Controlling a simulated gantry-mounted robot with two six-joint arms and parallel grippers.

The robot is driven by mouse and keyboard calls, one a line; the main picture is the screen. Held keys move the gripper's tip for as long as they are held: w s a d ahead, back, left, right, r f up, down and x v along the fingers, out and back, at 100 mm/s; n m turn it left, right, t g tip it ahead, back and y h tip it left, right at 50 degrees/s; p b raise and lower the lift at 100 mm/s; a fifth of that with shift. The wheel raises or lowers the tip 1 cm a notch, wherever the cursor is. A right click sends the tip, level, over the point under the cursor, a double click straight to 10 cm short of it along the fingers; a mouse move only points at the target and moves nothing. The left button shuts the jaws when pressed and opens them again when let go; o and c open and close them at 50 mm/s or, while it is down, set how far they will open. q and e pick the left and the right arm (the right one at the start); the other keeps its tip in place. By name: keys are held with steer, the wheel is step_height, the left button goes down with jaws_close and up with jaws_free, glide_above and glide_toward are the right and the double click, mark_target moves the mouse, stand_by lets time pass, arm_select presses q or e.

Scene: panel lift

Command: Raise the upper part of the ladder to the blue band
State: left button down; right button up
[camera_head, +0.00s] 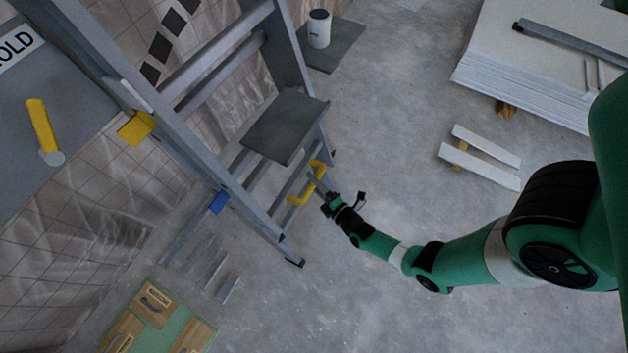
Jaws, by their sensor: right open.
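The grey ladder (190,145) stands at a slant on the left half of the head view. A blue band (218,202) is on its near side rail, low down. A yellow bracket-shaped handle (293,199) is near the ladder's lower rungs. My right gripper (316,183) is open, with its fingers at or very close to this handle; I cannot tell if they touch it. A yellow block (137,128) is higher on the near rail. My left gripper is not in view.
A dark step plate (285,125) juts out above the handle. A white can (319,29) stands on a dark mat (342,47) behind. White panels (520,75) are stacked at the back right. A green board with wooden pieces (160,310) lies front left. Floor right of the ladder is mostly clear.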

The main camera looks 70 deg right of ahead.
steer(key=shift+c, duration=0.2)
jaws_close()
steer(key=shift+r, duration=0.1)
stand_by(1.0)
